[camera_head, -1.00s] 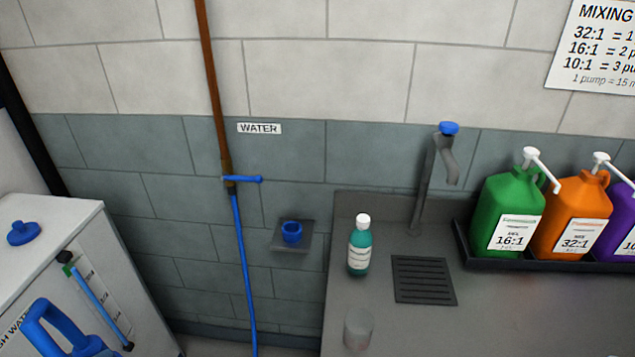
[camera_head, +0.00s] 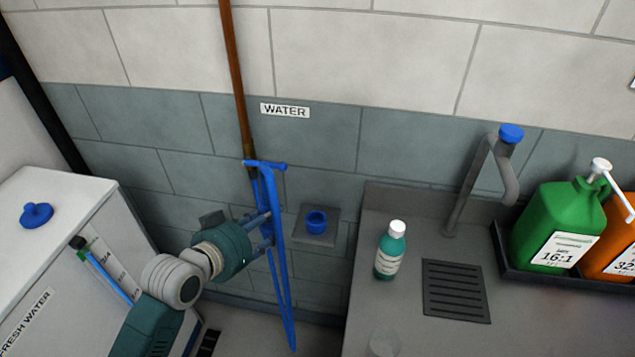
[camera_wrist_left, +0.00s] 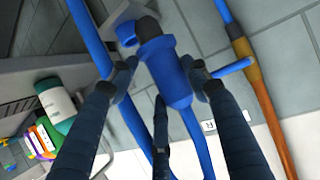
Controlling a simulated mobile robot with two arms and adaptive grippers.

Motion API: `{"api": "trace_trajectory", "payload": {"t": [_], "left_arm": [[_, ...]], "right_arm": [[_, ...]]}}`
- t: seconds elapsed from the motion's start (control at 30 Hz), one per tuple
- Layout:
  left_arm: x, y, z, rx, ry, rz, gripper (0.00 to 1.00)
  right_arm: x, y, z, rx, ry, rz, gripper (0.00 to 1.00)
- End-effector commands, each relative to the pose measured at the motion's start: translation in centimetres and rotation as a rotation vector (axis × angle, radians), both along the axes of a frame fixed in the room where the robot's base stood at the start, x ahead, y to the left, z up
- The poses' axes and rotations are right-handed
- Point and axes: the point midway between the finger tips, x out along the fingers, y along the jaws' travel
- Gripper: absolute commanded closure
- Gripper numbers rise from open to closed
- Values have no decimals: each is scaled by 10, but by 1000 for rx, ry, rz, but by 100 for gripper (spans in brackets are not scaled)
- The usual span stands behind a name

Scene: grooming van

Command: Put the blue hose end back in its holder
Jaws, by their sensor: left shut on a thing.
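The blue hose end (camera_wrist_left: 168,75), a blue cylinder with a dark tip, sits between the fingers of my left gripper (camera_wrist_left: 162,72) in the wrist view. In the head view my left gripper (camera_head: 266,230) is shut on it, in front of the wall and left of the holder; its exact outline blends with the blue hose (camera_head: 286,300). The holder is a blue cup (camera_head: 317,222) on a grey wall plate (camera_head: 318,241), seemingly empty. In the wrist view the cup (camera_wrist_left: 127,34) shows beside the dark tip, apparently apart. My right gripper is out of view.
A brown pipe (camera_head: 236,75) with a blue valve handle (camera_head: 274,165) runs down the wall. Right of the holder are a counter (camera_head: 400,315), teal bottle (camera_head: 390,252), faucet (camera_head: 467,190) and green jug (camera_head: 553,225). A white tank (camera_head: 75,190) stands left.

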Motion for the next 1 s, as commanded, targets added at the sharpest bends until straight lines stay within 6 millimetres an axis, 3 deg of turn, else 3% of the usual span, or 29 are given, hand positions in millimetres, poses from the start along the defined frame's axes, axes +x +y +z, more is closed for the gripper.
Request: {"api": "trace_trajectory", "payload": {"t": [0.13,0.3,0.5,0.73,1.0], "left_arm": [[32,-30,2,-2,-6,86,90],[65,-68,12,-7,-4,167,90],[83,-102,24,-14,4,192,90],[86,-115,23,-18,10,190,90],[86,-114,-2,-18,11,190,90]], "right_arm": [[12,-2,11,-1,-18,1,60],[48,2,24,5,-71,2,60],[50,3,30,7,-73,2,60],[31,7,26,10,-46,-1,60],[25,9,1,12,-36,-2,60]]}}
